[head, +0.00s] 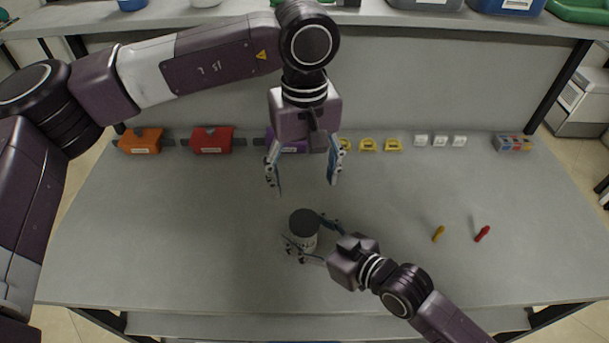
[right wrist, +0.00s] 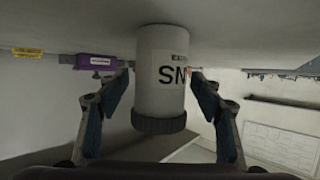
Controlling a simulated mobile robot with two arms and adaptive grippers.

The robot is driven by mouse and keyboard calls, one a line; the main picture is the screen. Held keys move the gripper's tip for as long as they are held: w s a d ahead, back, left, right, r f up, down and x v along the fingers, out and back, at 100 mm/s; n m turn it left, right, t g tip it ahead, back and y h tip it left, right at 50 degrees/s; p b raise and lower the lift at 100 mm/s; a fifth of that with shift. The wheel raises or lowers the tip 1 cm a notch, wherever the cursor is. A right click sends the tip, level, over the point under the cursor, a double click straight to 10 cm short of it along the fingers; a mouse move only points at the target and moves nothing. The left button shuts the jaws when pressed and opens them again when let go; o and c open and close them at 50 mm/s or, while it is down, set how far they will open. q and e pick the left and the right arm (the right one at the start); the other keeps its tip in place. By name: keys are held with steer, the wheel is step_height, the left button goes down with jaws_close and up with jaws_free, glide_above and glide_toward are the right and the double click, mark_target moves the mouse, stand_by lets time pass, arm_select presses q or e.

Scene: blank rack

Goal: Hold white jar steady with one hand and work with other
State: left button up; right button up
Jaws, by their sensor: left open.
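The white jar (head: 303,242) with a dark lid stands upright on the table near the middle. In the right wrist view the jar (right wrist: 163,75) shows upside down, with partly visible dark lettering. My right gripper (head: 306,228) is low at the table, with one finger on each side of the jar. In the right wrist view its blue pads (right wrist: 161,95) stand a little apart from the jar wall, though the tips come close to it. My left gripper (head: 305,172) hangs above and behind the jar, open and empty, pointing down.
Along the back edge stand an orange bin (head: 140,141), a red bin (head: 211,141), a partly hidden purple bin (head: 294,146), yellow items (head: 393,145), white blocks (head: 440,141) and a multicoloured box (head: 514,143). Orange (head: 438,233) and red (head: 482,233) tools lie right. The left table is clear.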

steer(key=shift+d, duration=0.1)
steer(key=v, duration=1.1)
steer(key=shift+f, duration=0.15)
steer(key=shift+s+d+r, duration=0.25)
steer(key=shift+s, duration=0.1)
